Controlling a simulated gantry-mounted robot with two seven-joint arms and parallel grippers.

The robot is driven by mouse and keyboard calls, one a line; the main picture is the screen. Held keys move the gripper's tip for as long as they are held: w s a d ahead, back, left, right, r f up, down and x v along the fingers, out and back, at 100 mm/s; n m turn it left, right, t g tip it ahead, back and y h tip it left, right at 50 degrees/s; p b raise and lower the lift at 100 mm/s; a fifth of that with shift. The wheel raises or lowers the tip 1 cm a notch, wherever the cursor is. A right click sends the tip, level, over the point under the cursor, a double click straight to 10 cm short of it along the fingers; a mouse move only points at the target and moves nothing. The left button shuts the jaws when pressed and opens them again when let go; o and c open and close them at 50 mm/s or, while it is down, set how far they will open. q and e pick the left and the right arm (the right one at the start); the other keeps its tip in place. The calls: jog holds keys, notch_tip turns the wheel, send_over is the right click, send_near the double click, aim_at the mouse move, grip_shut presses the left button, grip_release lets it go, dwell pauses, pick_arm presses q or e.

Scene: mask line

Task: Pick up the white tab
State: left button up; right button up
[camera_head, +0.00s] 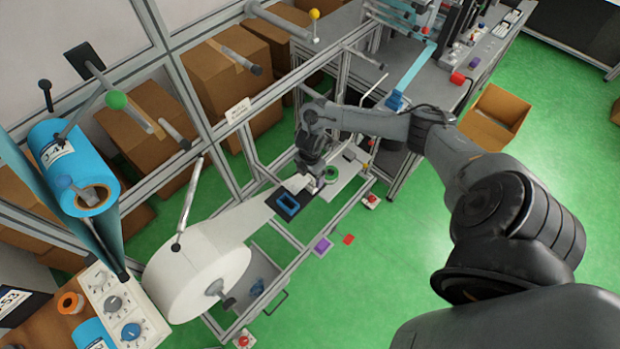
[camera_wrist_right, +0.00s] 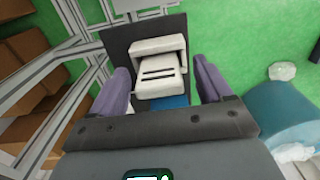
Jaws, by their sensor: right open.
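In the right wrist view, the white tab (camera_wrist_right: 160,76) is a flat white piece with two dark slots. It sits under a white bracket-like block (camera_wrist_right: 158,45) on a dark plate (camera_wrist_right: 120,38). My right gripper (camera_wrist_right: 160,68) is open, with one purple-grey finger on each side of the tab and visible gaps to both. A blue part (camera_wrist_right: 162,102) shows just below the tab. In the head view, my right gripper (camera_head: 318,182) is over the machine bench, and I cannot make out the tab there. My left gripper is not in view.
A large white roll (camera_head: 200,265) feeds a white web toward the dark plate with a blue frame (camera_head: 288,207). Metal rails and posts surround the bench. Blue roll (camera_head: 62,160) hangs at left. Cardboard boxes (camera_head: 217,85) stand behind.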

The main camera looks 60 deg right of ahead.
jog(key=shift+f, duration=0.45)
jog(key=c, duration=1.1)
jog(key=shift+r, duration=0.15)
